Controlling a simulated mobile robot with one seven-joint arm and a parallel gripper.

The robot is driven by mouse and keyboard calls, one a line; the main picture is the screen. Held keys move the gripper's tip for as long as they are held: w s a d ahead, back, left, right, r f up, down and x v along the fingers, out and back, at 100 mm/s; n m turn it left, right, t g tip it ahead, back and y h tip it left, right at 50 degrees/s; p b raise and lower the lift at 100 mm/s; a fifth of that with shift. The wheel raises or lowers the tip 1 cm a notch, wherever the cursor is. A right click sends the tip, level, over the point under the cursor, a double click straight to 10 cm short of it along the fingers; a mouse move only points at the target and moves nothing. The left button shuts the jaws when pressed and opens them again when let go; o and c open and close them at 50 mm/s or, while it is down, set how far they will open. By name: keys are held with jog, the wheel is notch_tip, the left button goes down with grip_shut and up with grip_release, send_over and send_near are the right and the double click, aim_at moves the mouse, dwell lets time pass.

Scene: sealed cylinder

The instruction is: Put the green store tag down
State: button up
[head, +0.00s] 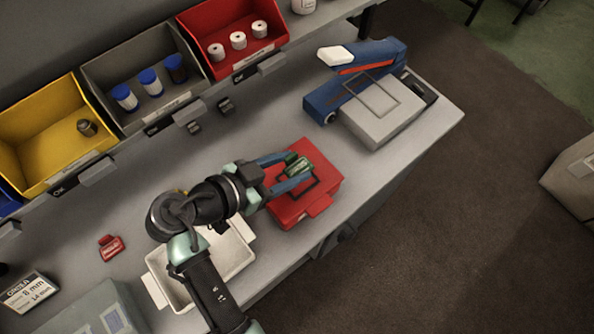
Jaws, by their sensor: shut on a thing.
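The green store tag (297,164) is a small dark green piece with pale marks. My gripper (297,170) is shut on it, with one blue finger on each side. The gripper holds the tag over the red box (322,201), which has a dark square outline on its top. I cannot tell whether the tag touches the box. Part of the tag is hidden between the fingers, and the gripper covers the box's left part.
A white tray (238,265) lies partly under my arm. A blue and white device (362,75) with a grey block (383,118) stands at the right. A red tag (110,248) lies at left. Yellow (30,121), grey (110,65) and red (199,18) bins line the back.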

notch_tip(320, 180, down, 5)
jog(key=shift+f, duration=0.15)
jog(key=shift+d, duration=0.1)
jog(key=shift+f, duration=0.3)
jog(key=o, duration=1.3)
jog(key=shift+r, duration=0.2)
